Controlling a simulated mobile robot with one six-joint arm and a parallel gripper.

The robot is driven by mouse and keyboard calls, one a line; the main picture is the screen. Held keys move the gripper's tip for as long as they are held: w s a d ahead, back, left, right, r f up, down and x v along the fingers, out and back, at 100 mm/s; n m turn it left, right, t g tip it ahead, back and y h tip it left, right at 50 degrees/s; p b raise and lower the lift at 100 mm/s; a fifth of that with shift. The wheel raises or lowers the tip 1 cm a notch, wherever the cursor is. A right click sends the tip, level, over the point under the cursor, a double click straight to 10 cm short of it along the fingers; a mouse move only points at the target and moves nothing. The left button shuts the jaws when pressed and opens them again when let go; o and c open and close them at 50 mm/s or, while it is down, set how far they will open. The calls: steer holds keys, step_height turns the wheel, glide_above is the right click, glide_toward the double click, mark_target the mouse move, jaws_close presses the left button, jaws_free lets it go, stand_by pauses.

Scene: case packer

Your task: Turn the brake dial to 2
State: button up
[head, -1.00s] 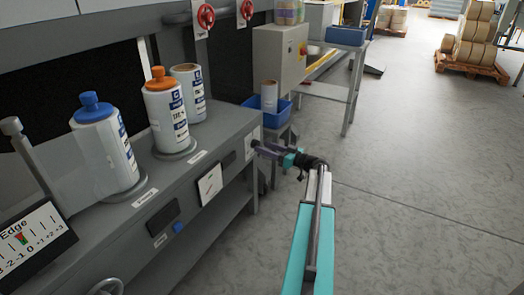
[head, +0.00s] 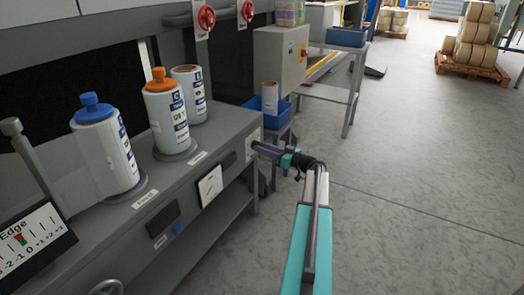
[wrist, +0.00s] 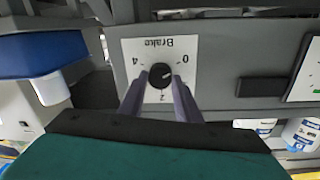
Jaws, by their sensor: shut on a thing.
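The brake dial is a round black knob (wrist: 160,76) on a white plate (wrist: 143,48) marked Brake, upside down in the wrist view. The 0 is at the right of the knob, the 4 at the left and the 2 below. A faint pale mark shows on the knob's right side; its exact heading is hard to read. My gripper (wrist: 159,88) has its two purple fingers either side of the knob, shut on it. In the head view my gripper (head: 258,148) is at the bench's far end face, and its fingers hide the knob.
The grey bench (head: 229,130) carries several bottles, including one with a blue cap (head: 103,145) and one with an orange cap (head: 166,115). A blue bin (head: 268,106) stands just beyond the dial.

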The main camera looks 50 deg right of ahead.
steer(key=shift+a, duration=0.15)
steer(key=m+p, duration=0.5)
steer(key=m, duration=0.2)
steer(key=m+y+p, duration=0.1)
steer(key=m+p, duration=0.5)
steer(key=m, duration=0.2)
steer(key=m+g+p, duration=0.1)
steer(key=m+p, duration=0.4)
steer(key=m, duration=0.2)
steer(key=shift+d+m+y+p, duration=0.25)
steer(key=shift+m+y+p, duration=0.05)
steer(key=shift+m+p, duration=0.1)
stand_by(0.3)
steer(key=o, duration=1.1)
steer(key=shift+c, duration=0.2)
